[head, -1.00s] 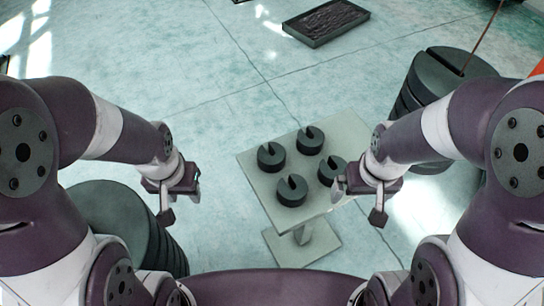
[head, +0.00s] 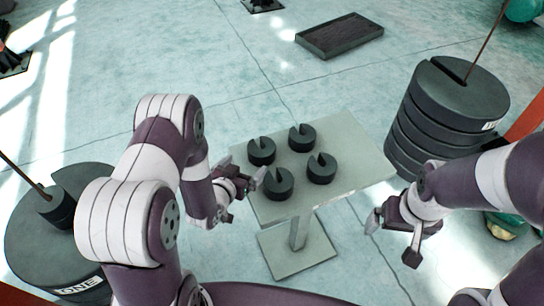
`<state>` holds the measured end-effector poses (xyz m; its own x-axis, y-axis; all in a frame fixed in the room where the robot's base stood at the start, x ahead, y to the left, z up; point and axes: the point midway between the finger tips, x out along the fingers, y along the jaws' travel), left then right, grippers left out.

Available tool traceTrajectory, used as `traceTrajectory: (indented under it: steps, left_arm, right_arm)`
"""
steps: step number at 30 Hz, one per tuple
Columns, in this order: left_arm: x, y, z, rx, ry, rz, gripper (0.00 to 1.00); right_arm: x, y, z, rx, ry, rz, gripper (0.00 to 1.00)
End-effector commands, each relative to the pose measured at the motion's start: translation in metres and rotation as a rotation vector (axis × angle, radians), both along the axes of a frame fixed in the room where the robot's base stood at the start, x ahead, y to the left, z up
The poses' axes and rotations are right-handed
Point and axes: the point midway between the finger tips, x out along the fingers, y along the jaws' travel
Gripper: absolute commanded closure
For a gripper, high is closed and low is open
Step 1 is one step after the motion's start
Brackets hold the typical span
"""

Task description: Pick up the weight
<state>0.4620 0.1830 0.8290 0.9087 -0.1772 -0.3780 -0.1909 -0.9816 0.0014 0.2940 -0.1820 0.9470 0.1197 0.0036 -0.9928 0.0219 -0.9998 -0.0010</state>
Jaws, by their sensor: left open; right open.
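Several dark slotted weights stand on a small pale pedestal table (head: 350,150) in the head view: a back left weight (head: 261,154), a back right weight (head: 302,140), a front left weight (head: 279,186) and a front right weight (head: 321,172). My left gripper (head: 254,180) is open at the table's left edge, close to the left of the front left weight; I cannot tell whether it touches it. My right gripper (head: 390,238) is open and empty, off the table's front right side.
A tall stack of large slotted weights (head: 445,110) with a rod stands at the right. Another large stack (head: 50,240), with a smaller weight and rod on top, stands at the left. A dark tray (head: 340,36) lies on the floor behind. The table's right part is bare.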

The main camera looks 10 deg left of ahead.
Motion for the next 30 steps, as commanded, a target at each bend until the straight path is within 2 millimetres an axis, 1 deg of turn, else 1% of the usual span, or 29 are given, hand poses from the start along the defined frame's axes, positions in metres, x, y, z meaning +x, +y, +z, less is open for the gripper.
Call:
traceTrajectory:
  steps: [1,3,6,10,15,18,25,26,27,29,30]
  left_arm:
    - [0.011,-0.003,-0.005,0.002,-0.001,-0.003,0.0]
    - [0.026,-0.006,-0.011,0.0,0.001,-0.002,0.0]
    - [0.041,-0.009,-0.017,0.001,0.002,-0.001,0.0]
    - [0.055,-0.011,-0.022,0.001,0.003,0.0,0.0]
    - [0.084,-0.019,-0.034,0.001,0.002,0.001,0.0]
    - [0.095,-0.021,-0.038,0.001,0.003,0.0,0.0]
    - [0.096,-0.021,-0.038,0.001,0.003,0.001,0.0]
    - [0.096,-0.021,-0.038,0.001,0.003,0.001,0.1]
    - [0.096,-0.021,-0.038,0.001,0.003,0.001,0.23]
    - [0.096,-0.021,-0.038,0.001,0.003,0.001,0.42]
    - [0.096,-0.021,-0.038,0.001,0.003,0.001,0.55]
  right_arm:
    - [0.0,0.0,0.0,0.0,0.0,0.0,0.0]
    - [0.0,0.0,-0.001,0.0,0.0,0.0,0.0]
    - [0.0,0.0,-0.001,0.0,0.0,0.0,0.0]
    - [0.0,0.0,-0.001,0.0,0.0,0.0,0.0]
    - [0.0,0.0,0.001,0.0,0.0,0.0,0.0]
    - [0.0,0.0,0.001,0.0,0.0,0.0,0.0]
    - [0.0,0.0,0.001,0.0,0.0,0.0,0.0]
    - [0.0,0.0,0.001,0.0,0.0,0.0,0.0]
    - [0.0,0.0,0.001,0.0,0.0,0.0,0.0]
    - [0.0,0.0,0.001,0.0,0.0,0.0,0.0]
    - [0.0,0.0,0.001,0.0,0.0,0.0,0.0]
